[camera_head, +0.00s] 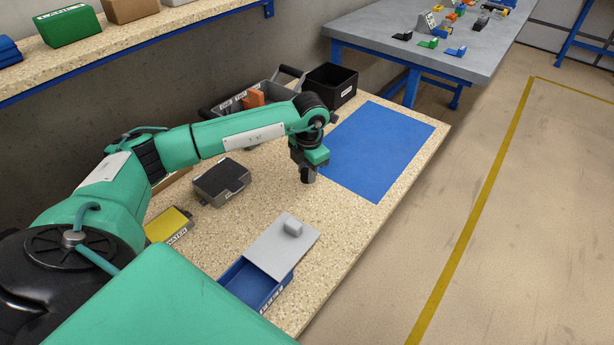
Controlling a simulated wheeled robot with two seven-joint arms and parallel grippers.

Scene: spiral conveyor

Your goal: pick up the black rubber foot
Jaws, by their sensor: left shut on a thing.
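My left gripper (308,174) hangs from the green arm, pointing down above the speckled tabletop, just left of the blue mat. It is shut on a small dark thing at its fingertips, which I take for the black rubber foot. The fingers and the foot are both dark and small here, so the foot's outline is hard to make out. I cannot tell whether the foot touches the table. My right gripper is not in view.
The blue mat (378,150) is bare. A blue box (252,285) with a grey sliding lid (282,246) stands at the front. A dark grey box (222,181), a yellow-topped box (168,225) and a black bin (331,86) stand around the arm.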

